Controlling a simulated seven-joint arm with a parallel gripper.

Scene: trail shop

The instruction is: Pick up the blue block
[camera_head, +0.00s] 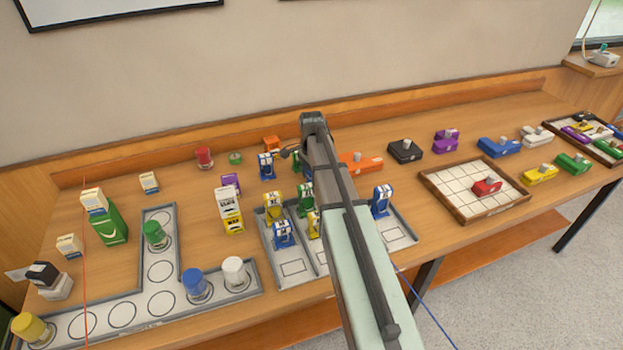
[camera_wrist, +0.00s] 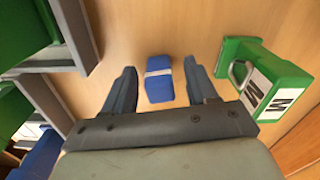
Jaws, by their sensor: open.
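In the wrist view, a blue block (camera_wrist: 158,88) with a pale band across it lies on the wooden table, between and a little beyond my fingers. My gripper (camera_wrist: 160,70) is open and empty, with one finger to each side of the block; the height gap is hard to tell. In the head view my gripper is mostly hidden behind my arm. A blue piece with a white label (camera_head: 266,166) stands just left of my arm's end there; I cannot tell for sure that it is the same block.
A green piece marked M (camera_wrist: 265,80) stands close to the right finger. Grey tray walls (camera_wrist: 75,35) rise at the left. Other blue pieces are a long block (camera_head: 499,147), a labelled piece in the tray (camera_head: 283,234) and a cylinder (camera_head: 196,284). A wooden ledge (camera_head: 200,152) runs behind.

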